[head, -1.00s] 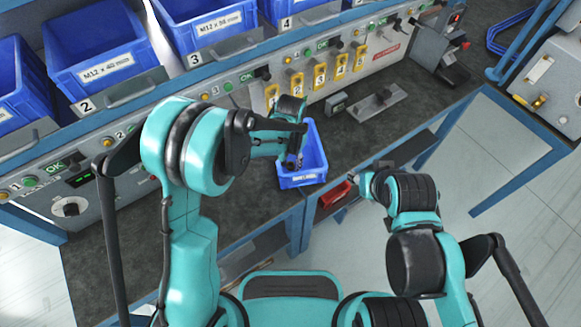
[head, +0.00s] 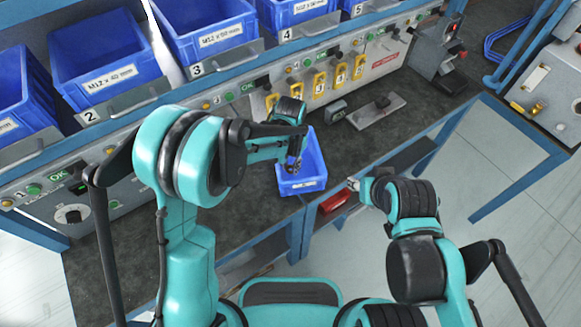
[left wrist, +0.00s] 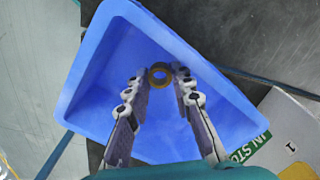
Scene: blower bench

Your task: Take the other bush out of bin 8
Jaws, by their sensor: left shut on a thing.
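A small blue bin (head: 316,160) stands at the front edge of the bench; its front label is too small to read. It also shows in the left wrist view (left wrist: 88,75). My left gripper (head: 294,167) points down at this bin. In the left wrist view my left gripper (left wrist: 160,88) is shut on a small bronze ring-shaped bush (left wrist: 160,82), held between the fingertips with the blue bin behind it. No other bush shows in the bin, though the fingers hide part of it. My right gripper (head: 354,184) is at the bench front, its fingers too small to read.
Larger blue bins (head: 105,62) stand in a row behind the control panel (head: 240,100). Yellow tags (head: 340,74) hang on the panel. A grey fixture (head: 377,110) stands on the bench right of the small bin. A red tray (head: 333,199) sits below the bench edge beside my right gripper.

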